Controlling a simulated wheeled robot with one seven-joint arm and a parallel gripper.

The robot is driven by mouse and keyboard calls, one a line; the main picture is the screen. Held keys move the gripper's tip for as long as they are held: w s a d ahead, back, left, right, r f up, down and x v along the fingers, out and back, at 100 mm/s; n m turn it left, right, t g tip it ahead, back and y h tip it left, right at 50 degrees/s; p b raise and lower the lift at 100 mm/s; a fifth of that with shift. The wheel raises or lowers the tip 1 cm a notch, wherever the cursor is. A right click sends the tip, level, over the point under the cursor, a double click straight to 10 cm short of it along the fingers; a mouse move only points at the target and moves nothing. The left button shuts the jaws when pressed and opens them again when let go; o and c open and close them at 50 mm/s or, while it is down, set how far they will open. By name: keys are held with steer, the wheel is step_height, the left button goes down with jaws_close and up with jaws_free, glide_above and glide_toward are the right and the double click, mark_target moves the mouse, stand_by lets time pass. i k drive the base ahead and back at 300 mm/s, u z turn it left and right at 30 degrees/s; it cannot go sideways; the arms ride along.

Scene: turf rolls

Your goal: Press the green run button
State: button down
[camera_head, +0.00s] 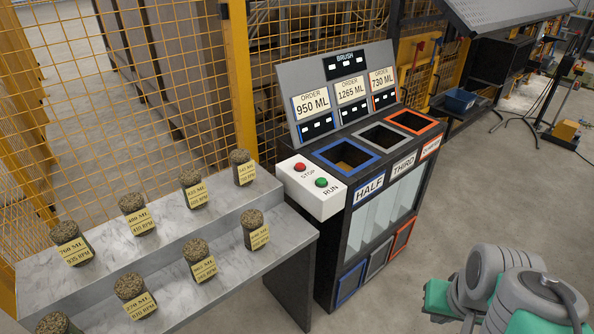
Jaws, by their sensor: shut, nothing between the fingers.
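The green run button (321,182) sits on top of a white control box (318,203), above the printed word RUN. A red stop button (299,167) is beside it, up and to the left. The box is fixed at the left side of a dark cabinet (333,240). Nothing covers the green button. Grey and green parts of my arm show at the lower right, well apart from the box. My gripper is not seen in this view.
The cabinet has blue (347,157), grey (381,136) and orange (412,122) framed openings under an order panel (345,88). A stepped marble-like stand (165,215) with several labelled rolls is left of the box. Open floor (425,235) lies between the cabinet and my arm.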

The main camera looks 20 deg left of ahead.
mark_target(321, 181)
steer(key=u, duration=0.95)
steer(key=i, duration=0.95)
steer(key=u, duration=0.95)
